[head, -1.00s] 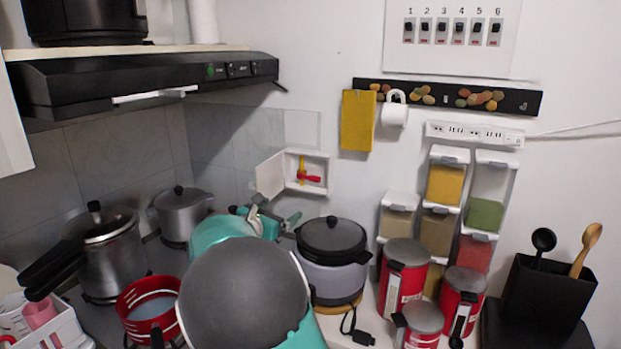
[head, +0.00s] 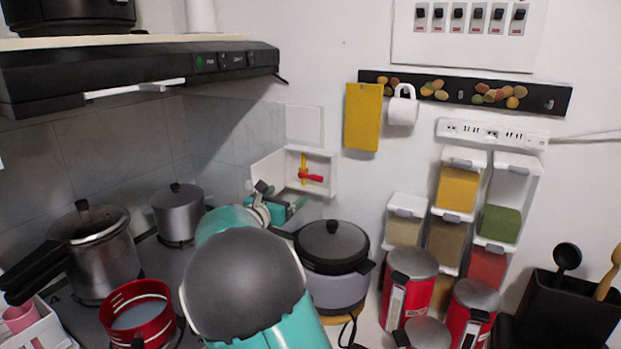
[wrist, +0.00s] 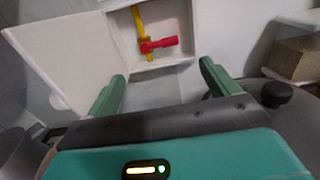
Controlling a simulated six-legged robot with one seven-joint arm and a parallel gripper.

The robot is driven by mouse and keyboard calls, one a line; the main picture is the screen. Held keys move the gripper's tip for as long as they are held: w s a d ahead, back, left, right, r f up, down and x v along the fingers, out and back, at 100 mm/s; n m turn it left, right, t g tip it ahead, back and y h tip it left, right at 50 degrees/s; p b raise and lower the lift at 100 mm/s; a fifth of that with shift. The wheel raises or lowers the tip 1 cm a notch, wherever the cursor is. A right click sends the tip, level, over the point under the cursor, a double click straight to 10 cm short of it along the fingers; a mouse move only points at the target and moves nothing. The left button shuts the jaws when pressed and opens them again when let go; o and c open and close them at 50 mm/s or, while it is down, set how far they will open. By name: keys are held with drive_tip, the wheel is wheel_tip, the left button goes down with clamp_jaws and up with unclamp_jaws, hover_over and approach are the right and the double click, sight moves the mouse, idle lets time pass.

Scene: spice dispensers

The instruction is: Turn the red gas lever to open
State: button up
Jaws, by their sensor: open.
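The red gas lever (head: 311,177) sits on a yellow pipe (head: 303,166) inside a white wall box (head: 323,187) with its door swung open to the left. The lever points right, roughly across the upright pipe. In the wrist view the red lever (wrist: 160,44) and yellow pipe (wrist: 140,20) show ahead, between and beyond my fingertips. My gripper (wrist: 163,72) is open and empty, its two green fingers apart and short of the box. In the head view my gripper (head: 283,207) is just below and left of the box, partly hidden by my arm.
A black-lidded pot (head: 333,243) stands below the box. A range hood (head: 150,72) is at the upper left. Pots, including a steel one (head: 180,212), are at the left. Red canisters (head: 408,285) and spice dispensers (head: 455,190) are at the right.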

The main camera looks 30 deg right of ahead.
sight(310, 178)
drive_tip(key=x, duration=1.3)
drive_tip(key=shift+w+d, duration=0.2)
drive_tip(key=shift+c, duration=0.2)
drive_tip(key=c, duration=1)
